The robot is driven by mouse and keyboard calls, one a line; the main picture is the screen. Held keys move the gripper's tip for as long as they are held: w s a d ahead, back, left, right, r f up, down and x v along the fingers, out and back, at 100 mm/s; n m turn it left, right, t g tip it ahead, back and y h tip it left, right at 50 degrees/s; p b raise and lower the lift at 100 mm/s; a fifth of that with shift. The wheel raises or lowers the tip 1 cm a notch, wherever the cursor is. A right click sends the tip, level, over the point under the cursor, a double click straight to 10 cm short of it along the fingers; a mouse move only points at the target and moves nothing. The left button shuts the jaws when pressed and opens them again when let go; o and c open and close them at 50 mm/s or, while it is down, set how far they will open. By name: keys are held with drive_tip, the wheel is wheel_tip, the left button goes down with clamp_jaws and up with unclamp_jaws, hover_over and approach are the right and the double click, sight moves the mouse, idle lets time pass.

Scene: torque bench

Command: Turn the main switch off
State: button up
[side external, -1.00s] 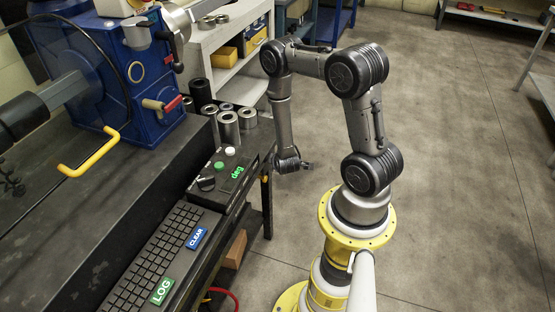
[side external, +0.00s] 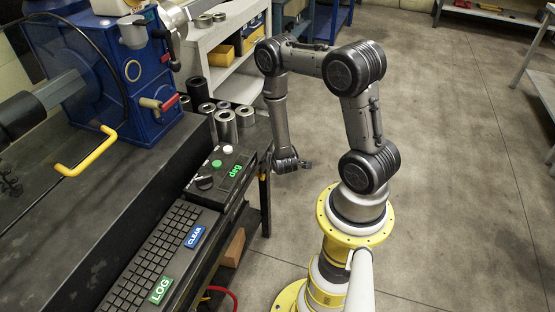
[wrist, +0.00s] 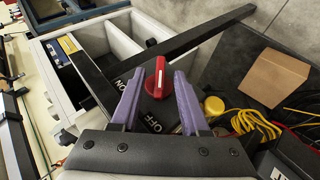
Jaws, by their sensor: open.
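The main switch is a red rotary knob (wrist: 157,77) on a dark plate in the wrist view. A white ON label (wrist: 118,86) is to its left and a white OFF label (wrist: 152,123) is below it. The knob's grip ridge stands roughly upright in the picture, with a small pale mark on it. My gripper (wrist: 158,82) is open, with one purple finger on each side of the knob. I cannot tell whether the fingers touch it. In the side view my gripper (side external: 291,163) is beside the bench's right edge, and the switch is not visible there.
A blue machine (side external: 110,75) stands behind. In the wrist view, a cardboard box (wrist: 273,77) and yellow cable (wrist: 250,122) lie right of the switch. Open floor is right of my arm.

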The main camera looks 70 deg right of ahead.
drive_tip(key=v, duration=1.3)
drive_tip(key=w+a+r+m+y, duration=0.2)
drive_tip(key=a+r+m+y, duration=0.15)
drive_tip(key=a, duration=0.25)
drive_tip(key=w+a+r+m+y, duration=0.2)
drive_tip(key=a+r+y, duration=0.2)
drive_tip(key=a, duration=0.3)
drive_tip(key=s+a+r+n+y, duration=0.2)
drive_tip(key=a+r, duration=0.2)
drive_tip(key=r, duration=0.9)
drive_tip(key=s+r+n, duration=0.1)
drive_tip(key=s+r, duration=0.7)
drive_tip(key=s, duration=0.1)
drive_tip(key=shift+d+r+t+h, duration=0.2)
drive_tip(key=shift+d+t+h, duration=0.15)
drive_tip(key=shift+h, duration=0.1)
